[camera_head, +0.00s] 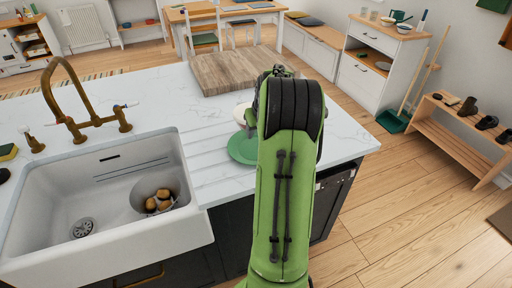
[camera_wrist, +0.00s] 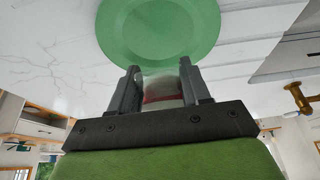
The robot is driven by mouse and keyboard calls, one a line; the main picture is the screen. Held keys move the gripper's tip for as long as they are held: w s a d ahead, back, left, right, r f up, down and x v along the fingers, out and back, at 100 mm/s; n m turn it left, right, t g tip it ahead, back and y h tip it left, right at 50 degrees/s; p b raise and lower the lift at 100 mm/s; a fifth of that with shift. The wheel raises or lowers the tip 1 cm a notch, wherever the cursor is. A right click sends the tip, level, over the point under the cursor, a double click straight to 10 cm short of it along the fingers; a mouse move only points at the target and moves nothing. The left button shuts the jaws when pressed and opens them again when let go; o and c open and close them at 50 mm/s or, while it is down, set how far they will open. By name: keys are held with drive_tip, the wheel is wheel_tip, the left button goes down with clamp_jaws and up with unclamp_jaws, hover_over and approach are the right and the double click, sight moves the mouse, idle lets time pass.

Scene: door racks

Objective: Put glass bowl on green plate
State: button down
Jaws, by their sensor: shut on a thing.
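The green plate (camera_head: 242,148) lies on the white counter to the right of the sink, partly hidden by my arm. In the wrist view the green plate (camera_wrist: 160,28) is just beyond my fingertips, and its bare surface shows. My gripper (camera_wrist: 159,72) is shut on a pale, see-through thing with a reddish band, which looks like the glass bowl (camera_wrist: 161,88). The bowl's full shape is hidden between the fingers. Whether it touches the plate I cannot tell.
A wooden board (camera_head: 222,72) lies farther back. The white sink (camera_head: 110,230) on the left holds a bowl with brown items (camera_head: 160,202). The counter's right edge is close to the arm.

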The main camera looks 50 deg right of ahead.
wheel_tip(320, 180, down, 7)
drive_tip(key=shift+w+d+r+b, duration=0.1)
drive_tip(key=shift+b, duration=0.4)
drive_tip(key=c, duration=0.5)
unclamp_jaws()
drive_tip(key=shift+r, duration=0.15)
drive_tip(key=p+v, duration=0.2)
drive_tip(key=v, duration=1)
drive_tip(key=w+a+r+n, duration=0.1)
drive_tip(key=a+r, duration=0.2)
drive_tip(key=a, duration=0.7)
drive_tip(key=w+a+r+n, duration=0.15)
drive_tip(key=a+r, duration=0.25)
drive_tip(key=a, duration=0.6)
drive_tip(key=s+a+n, duration=0.1)
drive_tip(key=s+a, duration=0.4)
drive_tip(key=s+a+n+t+y, duration=0.1)
drive_tip(key=s+a, duration=0.4)
drive_tip(key=a, duration=0.1)
drive_tip(key=s+a+f+n+y, duration=0.1)
drive_tip(key=s+a, duration=0.3)
drive_tip(key=a, duration=0.1)
drive_tip(key=shift+s+a+f+n+t, duration=0.1)
drive_tip(key=shift+s+a+n+t, duration=0.25)
drive_tip(key=shift+s+a+t, duration=0.05)
